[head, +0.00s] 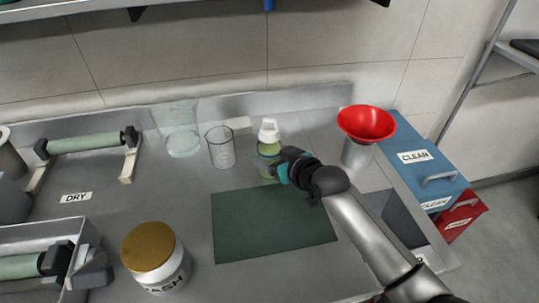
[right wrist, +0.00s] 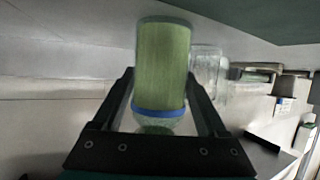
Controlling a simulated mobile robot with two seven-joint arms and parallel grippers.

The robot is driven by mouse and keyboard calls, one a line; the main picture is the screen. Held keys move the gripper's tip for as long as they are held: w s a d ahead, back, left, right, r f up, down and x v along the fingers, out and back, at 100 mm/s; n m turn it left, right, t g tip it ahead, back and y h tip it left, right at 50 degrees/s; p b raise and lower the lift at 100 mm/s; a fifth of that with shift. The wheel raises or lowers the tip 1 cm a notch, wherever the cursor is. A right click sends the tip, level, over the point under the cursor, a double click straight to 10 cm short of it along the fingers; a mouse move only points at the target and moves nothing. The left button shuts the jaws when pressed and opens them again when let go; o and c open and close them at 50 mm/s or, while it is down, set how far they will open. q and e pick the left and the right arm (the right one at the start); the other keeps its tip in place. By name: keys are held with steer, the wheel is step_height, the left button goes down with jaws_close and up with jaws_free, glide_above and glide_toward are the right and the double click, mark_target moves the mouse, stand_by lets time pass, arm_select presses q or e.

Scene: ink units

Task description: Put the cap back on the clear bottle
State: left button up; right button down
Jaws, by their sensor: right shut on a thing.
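The bottle (head: 268,150) has a white top and a green band, and stands upright near the back of the counter. In the right wrist view, a green cylinder with a blue ring and a clear rounded part (right wrist: 163,60) lies between the fingers. My right gripper (head: 280,170) is at the bottle's right side in the head view and is shut on it; it also shows in the right wrist view (right wrist: 165,110). The gripper hides part of the bottle. I see no separate loose cap. My left gripper is not in view.
A glass beaker (head: 221,148) and a larger glass vessel (head: 182,132) stand left of the bottle. A dark green mat (head: 270,225) lies bare in front. A red funnel (head: 366,123) stands at right. A gold-lidded jar (head: 150,250) is at front left.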

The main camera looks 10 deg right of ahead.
steer(key=shift+r, duration=0.1)
jaws_free()
steer(key=shift+f, duration=0.2)
steer(key=shift+r, duration=0.1)
steer(key=shift+s+r, duration=0.1)
steer(key=shift+s, duration=0.05)
steer(key=p+v, duration=0.3)
steer(key=v, duration=0.8)
steer(key=shift+s+d, duration=0.2)
steer(key=shift+s, duration=0.05)
steer(key=shift+r, duration=0.15)
